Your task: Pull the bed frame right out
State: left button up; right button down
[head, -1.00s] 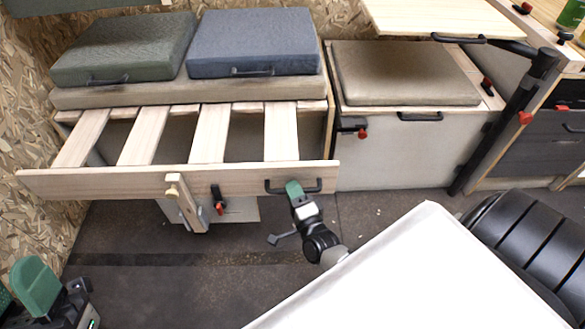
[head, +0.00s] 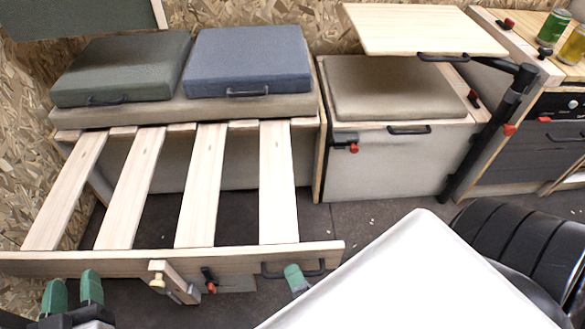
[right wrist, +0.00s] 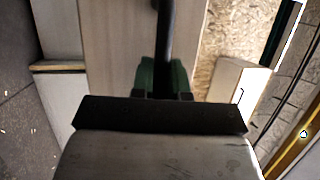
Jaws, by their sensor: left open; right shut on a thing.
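The bed frame (head: 110,262) is a pale wooden slatted frame with a front board, several slats (head: 200,185) and a dark handle near its right end (head: 318,270). It reaches well out from the bench into the room. My right gripper (head: 295,274) is shut on the handle, and its green fingers close around the dark bar (right wrist: 166,50) in the right wrist view. My left gripper (head: 73,292) is open and empty at the lower left, its green fingers pointing up just in front of the board. Part of my right arm is hidden.
Green (head: 120,70) and blue (head: 248,62) cushions lie on the bench behind the slats. A beige seat box (head: 400,160) stands to the right, with a wooden tabletop (head: 425,30) above. A wooden leg and red-tipped latch (head: 209,280) sit on the front board. Some floor (head: 365,200) is clear.

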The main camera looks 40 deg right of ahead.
jog(key=shift+s+a+f, duration=0.15)
jog(key=shift+s+a, duration=0.05)
jog(key=shift+s, duration=0.05)
jog(key=c, duration=1.5)
grip_release()
pick_arm(q)
jog(key=shift+s+r, duration=0.1)
pick_arm(e)
jog(key=o, duration=0.4)
jog(key=shift+c, duration=0.2)
pick_arm(q)
jog(key=shift+s+a+f+g, duration=0.1)
jog(key=shift+a+f+g, duration=0.1)
jog(key=shift+f+g, duration=0.5)
pick_arm(e)
jog(key=v, duration=1)
jog(key=shift+s, duration=0.45)
